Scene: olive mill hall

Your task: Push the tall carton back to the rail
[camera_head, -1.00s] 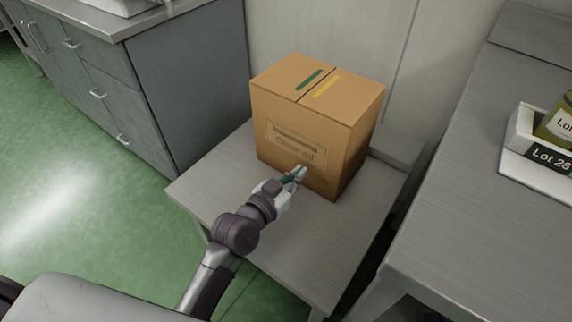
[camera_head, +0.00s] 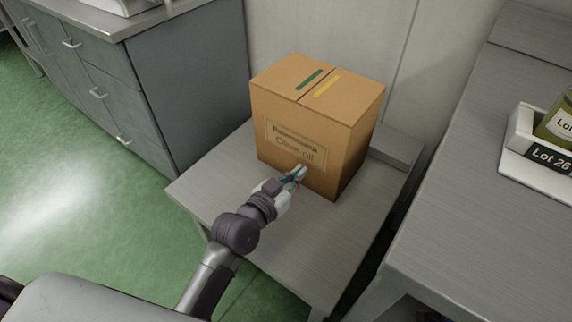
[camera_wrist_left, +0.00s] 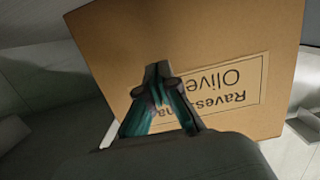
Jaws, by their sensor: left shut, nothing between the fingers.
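The tall carton (camera_head: 305,120) is a brown cardboard box with an "Olive oil" label on its front and a green and a yellow strip on top. It stands upright on a low grey table (camera_head: 285,245). My left gripper (camera_head: 300,173) is shut and empty, its tips at the lower front face of the carton; I cannot tell whether they touch. In the left wrist view the gripper (camera_wrist_left: 158,72) points at the carton (camera_wrist_left: 210,35), whose label appears upside down. The rail (camera_head: 397,155) shows as a low grey ledge behind the carton at right; the carton hides the rest. My right gripper is not in view.
A grey drawer cabinet (camera_head: 190,85) stands left of the low table. A higher grey counter (camera_head: 460,210) stands at the right, with a white holder marked "Lot 26" (camera_head: 545,160) and a bottle. The wall is close behind the carton.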

